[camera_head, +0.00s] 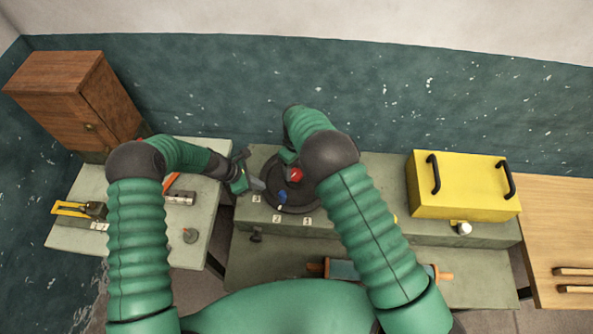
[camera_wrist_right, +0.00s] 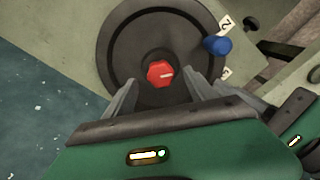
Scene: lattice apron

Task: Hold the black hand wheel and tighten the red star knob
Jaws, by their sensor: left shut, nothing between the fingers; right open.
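The black hand wheel (camera_head: 303,204) lies flat on the grey-green bench, with a blue handle (camera_head: 282,197) on its rim. The red star knob (camera_head: 296,175) is at its hub; in the right wrist view the knob (camera_wrist_right: 160,73) shows a white mark. My right gripper (camera_wrist_right: 162,82) is open, its fingers spread on either side of the knob with visible gaps. In the head view its fingertips are hidden by my arm. My left gripper (camera_head: 258,184) is shut and empty at the wheel's left rim, near label 3; whether it touches the rim is unclear.
Number labels (camera_head: 277,218) sit around the wheel. A yellow box (camera_head: 460,185) with black handles stands to the right. A side table (camera_head: 130,220) on the left holds tools, with a wooden cabinet (camera_head: 75,95) behind. A blue roller (camera_head: 342,270) lies in front.

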